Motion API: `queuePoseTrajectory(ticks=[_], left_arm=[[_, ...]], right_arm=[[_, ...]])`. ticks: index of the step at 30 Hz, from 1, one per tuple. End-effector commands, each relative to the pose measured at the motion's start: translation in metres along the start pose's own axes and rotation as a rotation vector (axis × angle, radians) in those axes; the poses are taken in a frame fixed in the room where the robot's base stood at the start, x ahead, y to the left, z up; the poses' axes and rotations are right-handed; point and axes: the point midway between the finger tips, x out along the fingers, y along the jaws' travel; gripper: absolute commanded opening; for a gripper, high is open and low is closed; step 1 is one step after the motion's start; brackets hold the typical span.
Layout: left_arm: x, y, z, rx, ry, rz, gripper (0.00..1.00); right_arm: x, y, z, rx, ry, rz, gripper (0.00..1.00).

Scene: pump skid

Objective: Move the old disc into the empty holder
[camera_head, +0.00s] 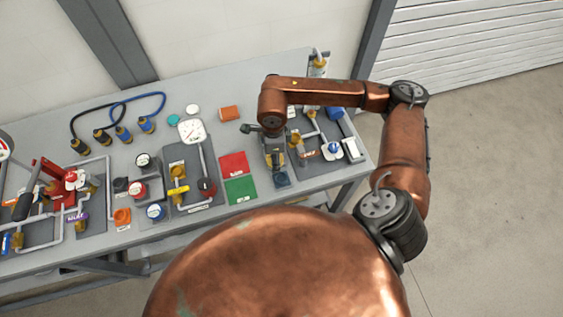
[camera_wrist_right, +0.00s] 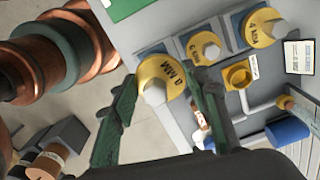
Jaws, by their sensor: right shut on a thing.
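My right gripper (camera_head: 277,158) is over the right part of the bench. In the right wrist view its two green fingers (camera_wrist_right: 160,95) lie on either side of a yellow disc marked 8 MM (camera_wrist_right: 172,71) with a grey knob. The jaws are shut on this disc, at the bench edge against a blue block. Beside it, discs marked 6 MM (camera_wrist_right: 196,43) and 4 MM (camera_wrist_right: 257,30) sit on blue blocks. A yellow square piece with an opening (camera_wrist_right: 238,75) is close by. I cannot tell which disc is the old one or which holder is empty. My left gripper is out of view.
A red mat (camera_head: 233,165) and a green mat (camera_head: 240,190) lie left of the gripper. Gauges, valves and pipes fill the bench farther left, with hoses (camera_head: 135,105) at the back. The floor (camera_head: 480,190) at right is clear.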

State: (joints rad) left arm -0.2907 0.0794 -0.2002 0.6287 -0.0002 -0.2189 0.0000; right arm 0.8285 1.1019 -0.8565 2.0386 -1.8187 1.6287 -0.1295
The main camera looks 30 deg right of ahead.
Motion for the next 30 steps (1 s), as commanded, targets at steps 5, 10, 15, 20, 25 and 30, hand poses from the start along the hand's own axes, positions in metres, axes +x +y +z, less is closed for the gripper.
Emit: queuePoseTrajectory(ticks=[5,10,15,20,25,30], left_arm=[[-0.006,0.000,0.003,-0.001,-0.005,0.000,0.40],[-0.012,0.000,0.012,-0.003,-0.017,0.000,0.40],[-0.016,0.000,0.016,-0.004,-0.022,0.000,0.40],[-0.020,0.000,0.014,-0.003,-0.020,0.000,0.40],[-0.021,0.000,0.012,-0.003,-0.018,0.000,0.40],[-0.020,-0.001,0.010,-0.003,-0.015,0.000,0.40]], right_arm=[[0.004,0.004,-0.005,0.421,0.002,0.001,0.13],[0.009,0.006,-0.010,0.830,0.001,0.000,0.13],[0.014,0.010,-0.014,1.230,0.001,0.000,0.13],[0.018,0.012,-0.018,1.535,0.001,-0.001,0.13],[0.021,0.013,-0.019,1.723,0.001,0.000,0.13],[0.023,0.014,-0.020,1.780,0.001,0.000,0.13]])
